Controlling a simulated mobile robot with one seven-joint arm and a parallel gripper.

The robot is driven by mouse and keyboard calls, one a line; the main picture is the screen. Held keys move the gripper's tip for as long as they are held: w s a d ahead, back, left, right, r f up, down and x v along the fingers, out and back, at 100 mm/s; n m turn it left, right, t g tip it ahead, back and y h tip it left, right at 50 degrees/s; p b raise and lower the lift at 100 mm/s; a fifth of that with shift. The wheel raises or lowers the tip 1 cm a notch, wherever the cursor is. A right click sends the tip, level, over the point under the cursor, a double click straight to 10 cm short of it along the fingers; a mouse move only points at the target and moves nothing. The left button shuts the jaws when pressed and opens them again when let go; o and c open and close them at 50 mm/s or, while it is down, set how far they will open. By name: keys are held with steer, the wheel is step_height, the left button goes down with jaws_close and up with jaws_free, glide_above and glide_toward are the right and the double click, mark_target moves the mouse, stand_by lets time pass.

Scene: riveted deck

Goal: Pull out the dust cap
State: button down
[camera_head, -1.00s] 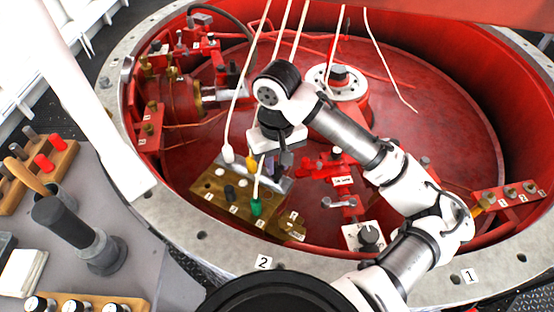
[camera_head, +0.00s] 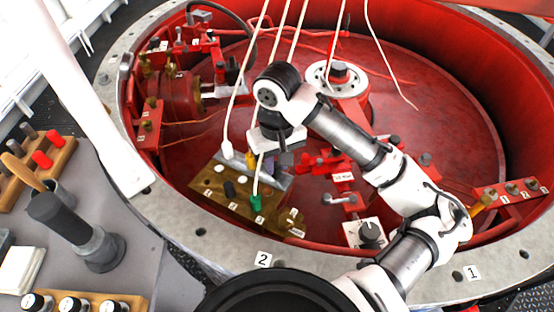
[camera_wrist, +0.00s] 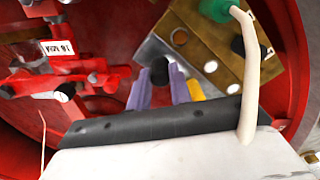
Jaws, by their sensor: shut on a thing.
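A dark round cap (camera_wrist: 160,69), which looks like the dust cap, sits between the tips of the two purple fingers of my gripper (camera_wrist: 160,80) in the wrist view. The gripper is shut on it, over the silver plate (camera_wrist: 150,50) beside the brass panel. Whether the cap is seated or free of the plate I cannot tell. In the head view my gripper (camera_head: 284,160) hangs at the right end of the brass panel (camera_head: 207,189); the arm and wrist hide much of the cap there.
The panel bears a white plug (camera_head: 227,150), a green plug (camera_head: 256,203) and a black plug (camera_head: 229,189). A yellow plug (camera_wrist: 195,90) is close beside my right finger. White cables hang down around the wrist. Red valve fittings (camera_wrist: 60,75) stand nearby.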

steer(key=shift+f, duration=0.4)
stand_by(0.4)
steer(key=c, duration=1.2)
jaws_free()
step_height(320, 180, up, 14)
steer(key=shift+f, duration=0.15)
